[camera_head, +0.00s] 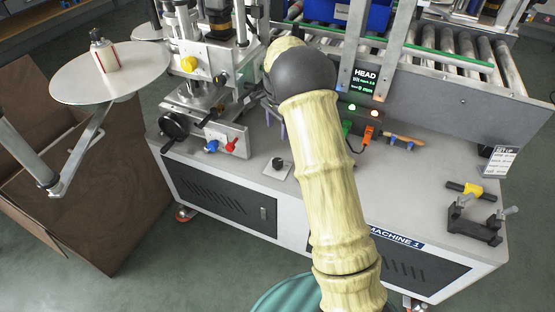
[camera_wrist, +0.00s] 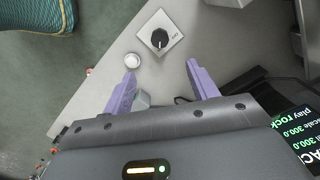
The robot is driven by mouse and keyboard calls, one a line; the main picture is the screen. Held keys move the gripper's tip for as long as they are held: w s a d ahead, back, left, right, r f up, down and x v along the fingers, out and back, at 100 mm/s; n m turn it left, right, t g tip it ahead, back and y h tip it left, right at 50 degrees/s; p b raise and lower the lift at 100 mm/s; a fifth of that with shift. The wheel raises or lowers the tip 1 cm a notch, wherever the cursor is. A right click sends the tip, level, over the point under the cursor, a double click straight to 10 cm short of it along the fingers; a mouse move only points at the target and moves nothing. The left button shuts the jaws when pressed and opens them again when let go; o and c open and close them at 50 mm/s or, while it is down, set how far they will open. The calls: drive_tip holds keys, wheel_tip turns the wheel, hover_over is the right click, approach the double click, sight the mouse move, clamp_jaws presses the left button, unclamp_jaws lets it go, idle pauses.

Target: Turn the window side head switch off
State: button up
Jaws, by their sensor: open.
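A black rotary knob on a pale square plate (camera_wrist: 160,38) shows in the wrist view, beyond my fingertips and apart from them. The lettering beside it is too small to read. In the head view a black knob on a pale plate (camera_head: 278,167) sits on the machine's grey top. My gripper (camera_wrist: 161,68) is open and empty, its two purple fingers spread; in the head view (camera_head: 275,122) it is mostly hidden behind my arm. A dark display marked HEAD (camera_head: 364,82) stands right of my arm, with a green and an orange light below it.
A white round part (camera_wrist: 133,60) lies near the left fingertip. Blue and red knobs (camera_head: 222,146) sit on the block at left. Green and orange connectors (camera_head: 368,134) stand right of my arm.

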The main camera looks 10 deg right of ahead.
sight(278, 161)
wheel_tip(278, 161, down, 15)
drive_tip(key=shift+f+b, duration=0.2)
drive_tip(key=shift+b, duration=0.8)
drive_tip(key=shift+c, duration=0.2)
drive_tip(key=c, duration=1)
